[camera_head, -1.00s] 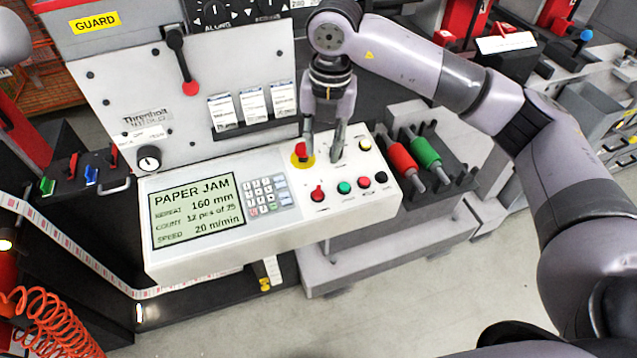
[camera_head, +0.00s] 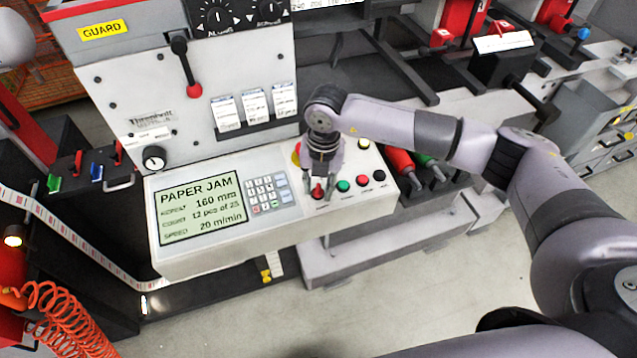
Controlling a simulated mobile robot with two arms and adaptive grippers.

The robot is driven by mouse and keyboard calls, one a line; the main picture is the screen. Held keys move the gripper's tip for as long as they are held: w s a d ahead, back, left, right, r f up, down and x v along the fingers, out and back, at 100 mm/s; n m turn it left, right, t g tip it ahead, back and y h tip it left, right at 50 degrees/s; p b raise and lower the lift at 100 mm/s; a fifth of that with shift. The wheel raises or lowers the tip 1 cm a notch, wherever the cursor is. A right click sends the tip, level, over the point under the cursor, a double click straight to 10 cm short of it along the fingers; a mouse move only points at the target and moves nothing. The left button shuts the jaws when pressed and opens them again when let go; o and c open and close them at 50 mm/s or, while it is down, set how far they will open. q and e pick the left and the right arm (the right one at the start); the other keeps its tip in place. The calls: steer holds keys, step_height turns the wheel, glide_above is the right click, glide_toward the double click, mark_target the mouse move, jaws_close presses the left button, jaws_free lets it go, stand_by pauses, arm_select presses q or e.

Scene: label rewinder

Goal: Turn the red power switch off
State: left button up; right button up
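The red power switch (camera_head: 318,192) is a small red knob at the front of the white control panel, left of the green button (camera_head: 343,186). My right gripper (camera_head: 318,190) points down over it, one finger on the knob's left side and one on its right. The fingers are apart; whether they touch the knob is too small to tell. The gripper partly hides the switch and most of the red stop button on its yellow base (camera_head: 296,153) behind. My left gripper is not in view.
The display (camera_head: 200,208) reads PAPER JAM, with a keypad (camera_head: 265,193) beside it. Red (camera_head: 363,180) and black (camera_head: 380,177) buttons sit right of the green one, a yellow one (camera_head: 363,144) behind. A guard lever with a red knob (camera_head: 193,90) stands at the back left.

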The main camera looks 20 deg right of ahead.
steer(key=shift+c, duration=0.3)
jaws_close()
steer(key=shift+f+n+b, duration=0.1)
steer(key=shift+n+b, duration=0.4)
steer(key=shift+b, duration=0.25)
steer(key=n+h+b, duration=0.1)
steer(key=n+b, duration=0.4)
steer(key=b, duration=0.1)
steer(key=shift+f+n+b, duration=0.1)
steer(key=shift+n+b, duration=0.2)
steer(key=shift+a+r+n+b, duration=0.1)
steer(key=shift+r+n+b, duration=0.05)
steer(key=shift+n+b, duration=0.7)
steer(key=shift+r+n+b, duration=0.1)
steer(key=shift+n+b, duration=0.75)
steer(key=shift+o, duration=0.3)
jaws_free()
steer(key=shift+h, duration=0.3)
